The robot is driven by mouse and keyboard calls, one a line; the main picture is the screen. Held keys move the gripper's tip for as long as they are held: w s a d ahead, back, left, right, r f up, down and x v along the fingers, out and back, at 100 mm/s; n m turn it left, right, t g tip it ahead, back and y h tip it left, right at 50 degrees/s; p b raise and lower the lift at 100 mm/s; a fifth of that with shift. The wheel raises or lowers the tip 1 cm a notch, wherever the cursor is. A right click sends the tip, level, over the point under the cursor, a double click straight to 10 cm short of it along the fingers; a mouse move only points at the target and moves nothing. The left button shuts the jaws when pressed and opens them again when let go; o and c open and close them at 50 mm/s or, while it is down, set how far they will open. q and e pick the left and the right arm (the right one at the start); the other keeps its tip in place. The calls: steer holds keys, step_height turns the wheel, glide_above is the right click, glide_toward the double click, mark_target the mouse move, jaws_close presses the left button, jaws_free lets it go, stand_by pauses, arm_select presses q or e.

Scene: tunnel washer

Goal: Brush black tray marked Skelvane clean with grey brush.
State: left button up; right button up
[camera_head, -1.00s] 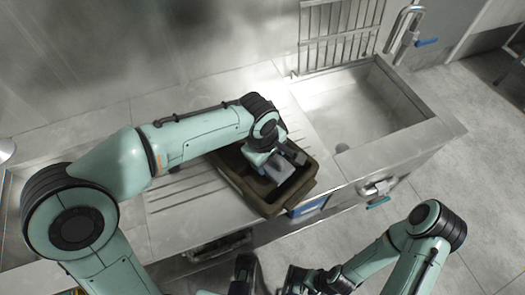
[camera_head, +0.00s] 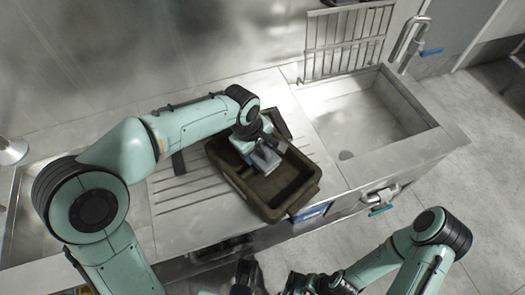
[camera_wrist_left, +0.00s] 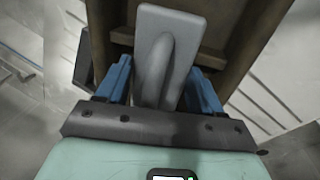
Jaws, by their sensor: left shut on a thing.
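The black tray (camera_head: 296,202) lies on the ribbed metal drainboard beside the sink, its open side up. Its walls and floor look brownish. My left gripper (camera_head: 258,150) is over the tray's far part, shut on the grey brush (camera_head: 266,160), which is inside the tray outline. In the left wrist view the brush (camera_wrist_left: 168,45) shows a flat grey back and rounded handle between the blue fingers. Its bristles are hidden, so contact with the tray floor cannot be told. The tray's wall (camera_wrist_left: 255,40) shows behind it. No Skelvane marking is readable. My right arm is low at right; its fingertips cannot be made out.
The empty sink basin (camera_head: 365,115) is right of the tray, with a tap (camera_head: 412,38) and a wire rack (camera_head: 347,42) behind it. Bare drainboard (camera_head: 180,205) lies left of the tray.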

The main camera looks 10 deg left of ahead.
mark_target(273, 166)
arm_select(q)
steer(key=shift+w+a+f+p, duration=0.15)
steer(key=shift+w+a, duration=0.2)
steer(key=shift+a, duration=0.2)
steer(key=shift+w+a+r+p, duration=0.15)
steer(key=shift+w+a, duration=0.15)
steer(key=shift+a, duration=0.2)
steer(key=shift+s+d+f+b, duration=0.1)
steer(key=shift+s+d+b, duration=0.15)
steer(key=shift+s+d, duration=0.4)
steer(key=shift+s+d+b, duration=0.2)
steer(key=shift+s+d, duration=0.15)
steer(key=shift+d, duration=0.5)
steer(key=shift+s+d+r+b, duration=0.15)
steer(key=shift+s+d, duration=0.3)
steer(key=shift+d, duration=0.25)
steer(key=shift+s+d+b, duration=0.15)
steer(key=shift+s+d, duration=0.25)
steer(key=shift+d, duration=0.25)
steer(key=shift+s+d+r+b, duration=0.15)
steer(key=shift+s+d, duration=0.3)
steer(key=shift+d, duration=0.25)
steer(key=shift+w+a+f+p, duration=0.1)
steer(key=shift+w+a+p, duration=0.15)
steer(key=shift+w+a, duration=0.45)
steer(key=shift+w+a+f+p, duration=0.15)
steer(key=shift+w+a, duration=0.25)
steer(key=shift+a, duration=0.55)
steer(key=shift+r, duration=0.1)
